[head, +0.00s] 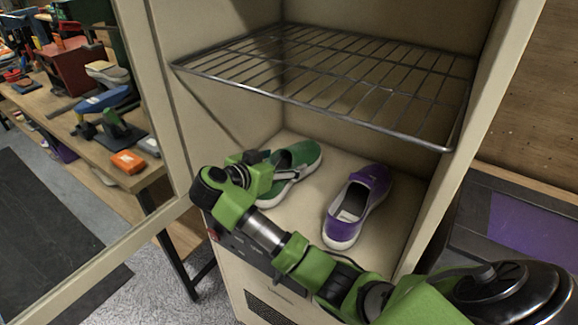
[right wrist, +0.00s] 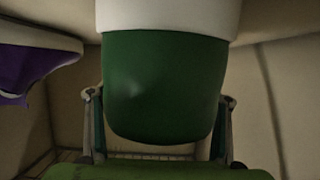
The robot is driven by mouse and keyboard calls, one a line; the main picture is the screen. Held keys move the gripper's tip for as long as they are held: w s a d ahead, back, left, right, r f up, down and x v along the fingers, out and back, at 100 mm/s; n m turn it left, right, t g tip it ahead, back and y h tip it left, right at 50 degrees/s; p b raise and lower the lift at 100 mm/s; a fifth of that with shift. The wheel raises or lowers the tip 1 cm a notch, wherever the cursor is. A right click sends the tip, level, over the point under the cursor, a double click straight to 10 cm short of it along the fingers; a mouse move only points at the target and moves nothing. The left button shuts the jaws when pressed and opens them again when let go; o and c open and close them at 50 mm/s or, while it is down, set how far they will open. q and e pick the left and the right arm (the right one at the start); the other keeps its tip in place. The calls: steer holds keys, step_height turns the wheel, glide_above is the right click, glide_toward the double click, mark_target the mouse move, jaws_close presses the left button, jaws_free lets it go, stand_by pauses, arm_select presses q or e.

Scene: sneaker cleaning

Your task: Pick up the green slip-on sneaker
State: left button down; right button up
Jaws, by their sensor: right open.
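The green slip-on sneaker (head: 298,158) stands on the cabinet floor, left of the purple one, with its white sole edge showing. My right gripper (head: 262,168) is at the sneaker's near end, which it partly hides in the head view. In the right wrist view the fingers of the right gripper (right wrist: 159,98) are open, one on each side of the green sneaker's end (right wrist: 165,85). A narrow gap shows beside each finger; firm contact is not visible. My left gripper is not in view.
A purple sneaker (head: 358,204) stands to the right on the cabinet floor; it also shows in the right wrist view (right wrist: 28,70). A wire rack (head: 330,78) spans the cabinet above. Cabinet walls bound both sides. A cluttered workbench (head: 60,100) is at left.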

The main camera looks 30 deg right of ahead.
steer(key=shift+w+d+f, duration=0.2)
steer(key=shift+d+f, duration=0.05)
steer(key=shift+d, duration=0.25)
steer(key=shift+a, duration=0.1)
steer(key=c, duration=1.5)
steer(key=shift+r, duration=0.1)
